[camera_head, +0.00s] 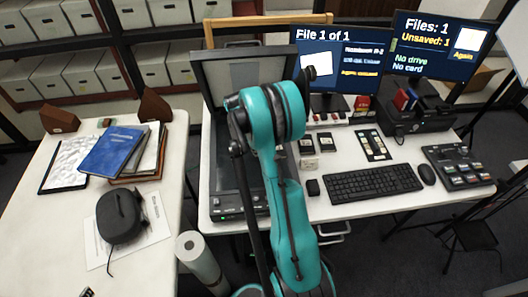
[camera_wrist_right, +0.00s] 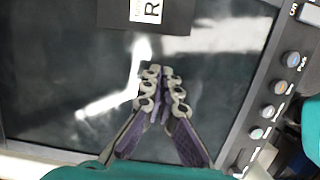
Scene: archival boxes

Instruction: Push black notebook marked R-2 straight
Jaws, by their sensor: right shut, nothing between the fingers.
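The black notebook (camera_wrist_right: 178,17) with a white label showing an R lies flat on the dark glass of a scanner (camera_wrist_right: 60,70). Only its near part shows at the top edge of the right wrist view; the rest is out of frame. My right gripper (camera_wrist_right: 160,72) is shut and empty above the glass, on the near side of the notebook, with a gap in the picture between fingertips and notebook. In the head view my teal right arm covers much of the scanner (camera_head: 226,178), and I cannot make out the notebook there. My left gripper is not in view.
The scanner's raised lid (camera_head: 215,72) stands behind the bed. A button panel (camera_wrist_right: 268,110) runs along one side. A keyboard (camera_head: 373,184), mouse (camera_head: 426,174) and two monitors (camera_head: 337,60) are to the right. A left table holds a blue book (camera_head: 112,151) and a dark case (camera_head: 119,216).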

